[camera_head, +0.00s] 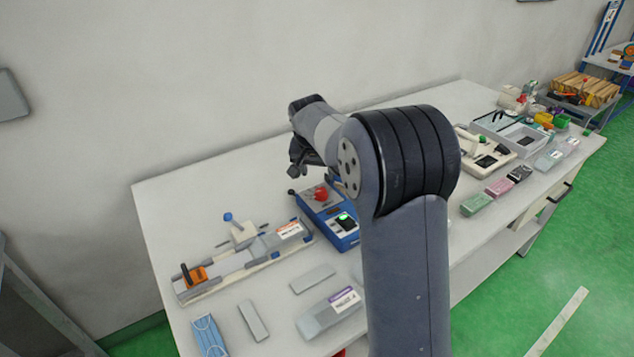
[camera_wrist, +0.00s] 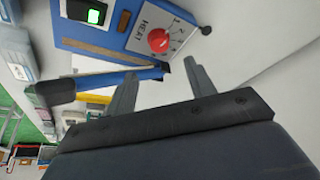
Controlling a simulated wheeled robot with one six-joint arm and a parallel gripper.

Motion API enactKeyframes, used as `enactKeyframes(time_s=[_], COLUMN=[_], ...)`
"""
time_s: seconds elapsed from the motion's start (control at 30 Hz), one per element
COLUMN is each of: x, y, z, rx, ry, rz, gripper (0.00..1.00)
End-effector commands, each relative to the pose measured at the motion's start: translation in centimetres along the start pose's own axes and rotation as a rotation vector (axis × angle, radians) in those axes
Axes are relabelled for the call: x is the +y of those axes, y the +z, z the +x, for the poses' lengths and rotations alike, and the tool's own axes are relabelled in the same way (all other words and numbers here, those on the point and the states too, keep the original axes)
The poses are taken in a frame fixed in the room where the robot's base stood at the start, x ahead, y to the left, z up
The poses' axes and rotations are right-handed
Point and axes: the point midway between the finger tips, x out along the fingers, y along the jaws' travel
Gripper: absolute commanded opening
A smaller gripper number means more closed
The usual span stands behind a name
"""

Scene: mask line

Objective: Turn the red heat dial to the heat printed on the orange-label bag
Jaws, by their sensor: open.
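The red heat dial (camera_head: 321,194) sits on the light panel of a blue machine (camera_head: 345,240) on the table. My gripper (camera_wrist: 158,75) is open and empty. Its fingertips are apart from the dial, just below it in the wrist view. In the head view my gripper (camera_head: 302,163) is partly hidden by my arm, above the machine's back end. The orange-label bag (camera_head: 272,240) lies on the long grey fixture left of the machine; its print is unreadable.
A purple-label bag (camera_head: 318,319) and grey pieces lie at the front. A blue lever with a dark handle (camera_wrist: 55,92) crosses the wrist view beside my fingers. Colored packs (camera_head: 476,204) and a grey tray (camera_head: 510,131) are at right. The table's back left is clear.

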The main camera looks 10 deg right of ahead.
Motion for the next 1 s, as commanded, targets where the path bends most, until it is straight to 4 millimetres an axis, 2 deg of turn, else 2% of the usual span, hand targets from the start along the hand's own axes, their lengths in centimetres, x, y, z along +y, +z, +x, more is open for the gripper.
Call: enactKeyframes(time_s=[0.3,0.5,0.67,0.93,1.0], x=[0.1,0.1,0.1,0.1,0.1], y=[0.1,0.1,0.1,0.1,0.1], z=[5.9,8.7,9.7,9.8,9.8], rx=[-0.004,-0.003,-0.002,-0.001,-0.001], ry=[0.001,0.0,0.0,-0.001,-0.001], rz=[-0.001,-0.001,-0.001,-0.001,-0.001], gripper=[0.52,0.52,0.52,0.52,0.47])
